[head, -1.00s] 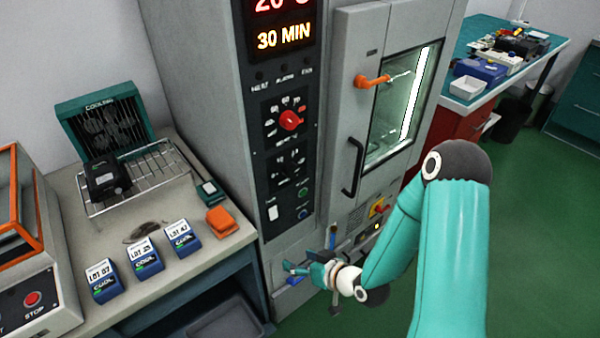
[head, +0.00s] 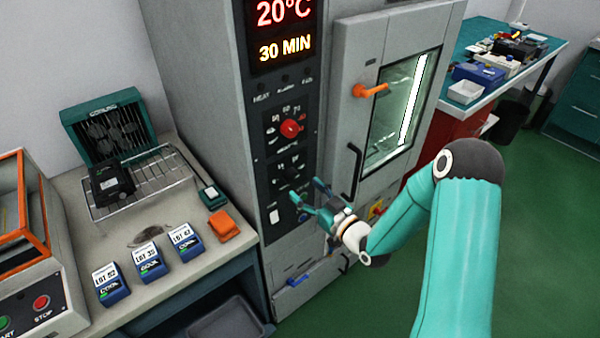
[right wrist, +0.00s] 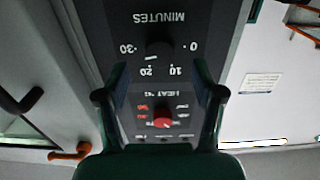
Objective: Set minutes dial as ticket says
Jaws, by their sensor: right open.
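The minutes dial is a black knob (head: 290,172) on the oven's dark control panel, below the red heat dial (head: 289,128). In the right wrist view the minutes dial (right wrist: 160,46) shows upside down with marks 0, 10, 20 and 30; its exact setting is hard to tell. The display (head: 284,48) reads 30 MIN under 20°C. My right gripper (head: 306,190) is open and empty in front of the panel, just below and right of the minutes dial, apart from it. Its fingers (right wrist: 159,72) also show in the right wrist view. No ticket is readable. My left gripper is out of view.
The oven door has an orange handle (head: 370,90) and a black handle (head: 354,170) right of the panel. On the left bench are blue LOT boxes (head: 150,264), a wire rack (head: 150,185), a teal cooling unit (head: 105,130) and an orange block (head: 223,226).

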